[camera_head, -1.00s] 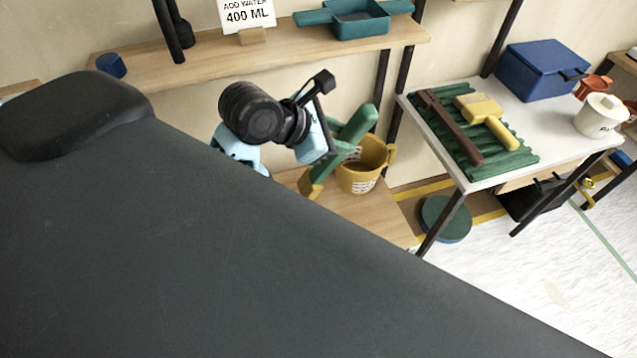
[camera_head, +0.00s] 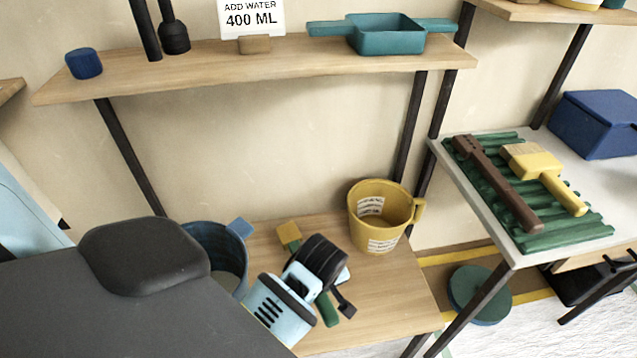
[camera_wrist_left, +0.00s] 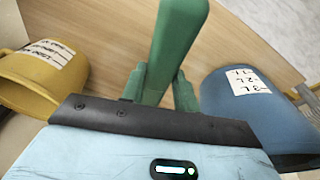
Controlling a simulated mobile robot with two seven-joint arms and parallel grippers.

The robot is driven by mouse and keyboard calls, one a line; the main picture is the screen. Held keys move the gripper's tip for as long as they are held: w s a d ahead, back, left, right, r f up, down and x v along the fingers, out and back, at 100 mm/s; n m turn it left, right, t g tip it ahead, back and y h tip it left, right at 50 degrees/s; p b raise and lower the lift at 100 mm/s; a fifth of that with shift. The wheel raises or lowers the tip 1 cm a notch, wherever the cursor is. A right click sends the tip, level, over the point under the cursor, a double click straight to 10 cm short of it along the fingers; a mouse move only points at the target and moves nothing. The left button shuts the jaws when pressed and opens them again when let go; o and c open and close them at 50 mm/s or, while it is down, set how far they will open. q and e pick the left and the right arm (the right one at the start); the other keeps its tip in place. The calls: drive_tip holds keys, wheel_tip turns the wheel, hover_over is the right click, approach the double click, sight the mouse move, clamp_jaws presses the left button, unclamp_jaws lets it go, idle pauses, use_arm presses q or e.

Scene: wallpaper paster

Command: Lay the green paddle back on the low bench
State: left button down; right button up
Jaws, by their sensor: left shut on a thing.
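The green paddle (camera_head: 327,310) is under my left gripper (camera_head: 318,285), over the low bench (camera_head: 385,285). Its yellow end (camera_head: 288,234) points toward the back, and its middle is hidden by the gripper. In the left wrist view the green paddle (camera_wrist_left: 177,40) extends away from my left gripper (camera_wrist_left: 160,88), which is shut on it. The wooden bench top (camera_wrist_left: 235,50) shows behind it. I cannot tell whether the paddle touches the bench. My right gripper is not in view.
A yellow bucket (camera_head: 370,225) stands on the bench to the right, and a blue bucket (camera_head: 222,258) to the left. A shelf (camera_head: 290,70) with a teal tray (camera_head: 385,35) runs above. A white table (camera_head: 510,250) with tools stands at right.

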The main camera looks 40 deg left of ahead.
use_arm(q)
drive_tip(key=f+m, duration=0.1)
drive_tip(key=f+m+b, duration=0.1)
drive_tip(key=f, duration=0.1)
drive_tip(key=s+f+t+y, duration=0.1)
drive_tip(key=shift+f+m+b, duration=0.3)
drive_tip(key=shift+f+m, duration=0.1)
drive_tip(key=shift+w+a+f+m+t, duration=0.1)
drive_tip(key=shift+w+f+m+t, duration=0.1)
drive_tip(key=shift+f+m+t, duration=0.25)
drive_tip(key=shift+g, duration=0.25)
wheel_tip(320, 180, down, 4)
drive_tip(key=shift+f+b, duration=0.25)
drive_tip(key=shift+b, duration=0.6)
drive_tip(key=shift+y, duration=0.3)
drive_tip(key=shift+f, duration=2.45)
drive_tip(key=shift+f, duration=0.15)
